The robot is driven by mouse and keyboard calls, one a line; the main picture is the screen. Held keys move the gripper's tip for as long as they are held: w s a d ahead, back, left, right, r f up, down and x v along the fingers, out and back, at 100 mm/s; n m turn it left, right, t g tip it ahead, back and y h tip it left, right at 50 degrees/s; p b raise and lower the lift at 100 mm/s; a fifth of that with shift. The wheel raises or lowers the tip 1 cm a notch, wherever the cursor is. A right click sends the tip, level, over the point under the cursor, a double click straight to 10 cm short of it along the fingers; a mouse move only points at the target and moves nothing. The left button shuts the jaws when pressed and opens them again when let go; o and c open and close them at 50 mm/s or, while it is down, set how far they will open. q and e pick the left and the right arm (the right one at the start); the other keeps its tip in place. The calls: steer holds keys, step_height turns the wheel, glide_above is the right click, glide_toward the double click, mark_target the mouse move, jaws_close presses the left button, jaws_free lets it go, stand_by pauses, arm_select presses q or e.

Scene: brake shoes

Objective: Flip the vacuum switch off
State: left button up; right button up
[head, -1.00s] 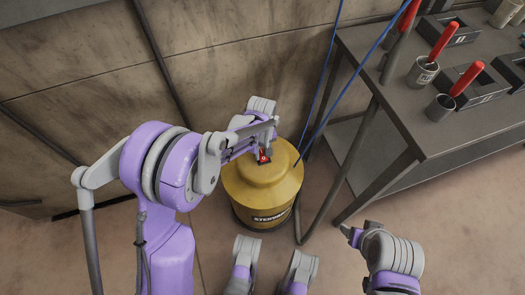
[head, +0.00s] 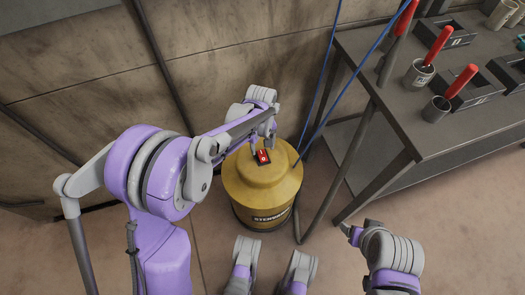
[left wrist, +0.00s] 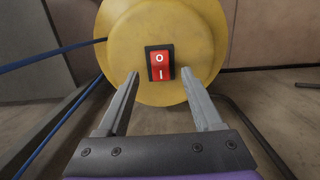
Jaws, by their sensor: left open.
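The yellow vacuum (head: 262,190) stands on the floor by the wall. Its red rocker switch (head: 263,157) in a black frame sits on the top. In the left wrist view the switch (left wrist: 160,64) shows an O at the top and an I below; I cannot tell which half is pressed in. My left gripper (head: 266,138) is just beyond the switch in the head view. In the left wrist view its two fingers (left wrist: 160,80) are apart, one on each side of the switch, with nothing between them. My right gripper (head: 350,234) shows only partly at lower right; its jaws are unclear.
A dark metal table (head: 400,105) with red-handled tools in cups stands at right. Blue cables (head: 322,80) hang beside the vacuum, and a dark hose (head: 335,190) runs down to its right. A wall (head: 80,60) is behind. Bare floor shows in front.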

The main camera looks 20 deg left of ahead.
mark_target(262, 156)
arm_select(q)
step_height(262, 156, up, 6)
steer(key=shift+w+a+f+p, duration=0.1)
steer(key=shift+w+p, duration=0.05)
steer(key=shift+p, duration=0.35)
arm_select(e)
steer(key=shift+s+r, duration=0.1)
steer(key=shift+r, duration=0.75)
arm_select(q)
steer(key=s+a+r+m+t, duration=0.2)
steer(key=s+r+m+t, duration=0.1)
steer(key=s, duration=0.8)
steer(key=s+a+r+m+t, duration=0.2)
steer(key=s+r+m, duration=0.15)
steer(key=s, duration=0.85)
step_height(262, 156, up, 19)
steer(key=w+t+p, duration=0.1)
steer(key=w+p, duration=0.1)
steer(key=p, duration=1.5)
steer(key=shift+a, duration=0.2)
arm_select(e)
step_height(262, 156, up, 19)
steer(key=w, duration=0.2)
steer(key=shift+r+t, duration=0.15)
steer(key=shift+t, duration=0.25)
